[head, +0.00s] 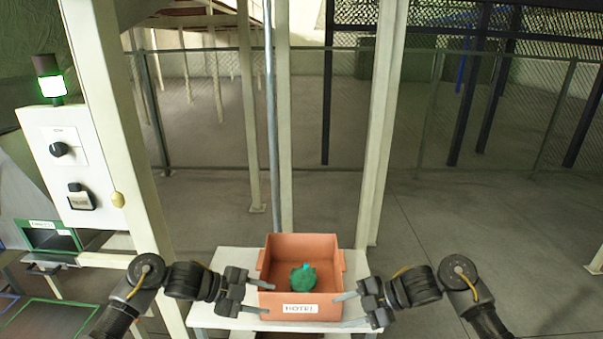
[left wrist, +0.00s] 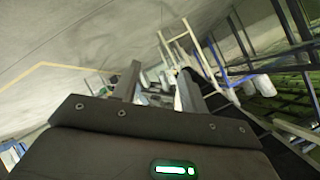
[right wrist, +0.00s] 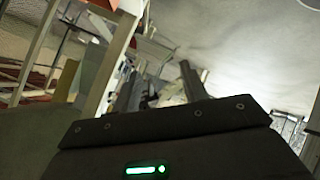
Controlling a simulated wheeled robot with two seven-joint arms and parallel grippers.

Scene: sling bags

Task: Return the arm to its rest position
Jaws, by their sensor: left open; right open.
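My left gripper (head: 268,298) is open and empty at the left side of an orange bin (head: 279,244). Its two fingers point right and overlap the bin's left front edge in the head view; I cannot tell whether they touch it. My right gripper (head: 338,311) is open and empty at the bin's right front side, its fingers pointing left. Both wrist views show spread fingers with nothing held between them. A green bag-like item (head: 303,279) with a light blue part on top lies inside the bin.
The bin has a white label reading HOTEL (head: 300,308) and stands on a white table (head: 228,260). A pale post (head: 120,130) with a control box (head: 65,165) and lit green lamp stands at left. Green-edged bins (head: 52,318) are at lower left. Open floor lies to the right.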

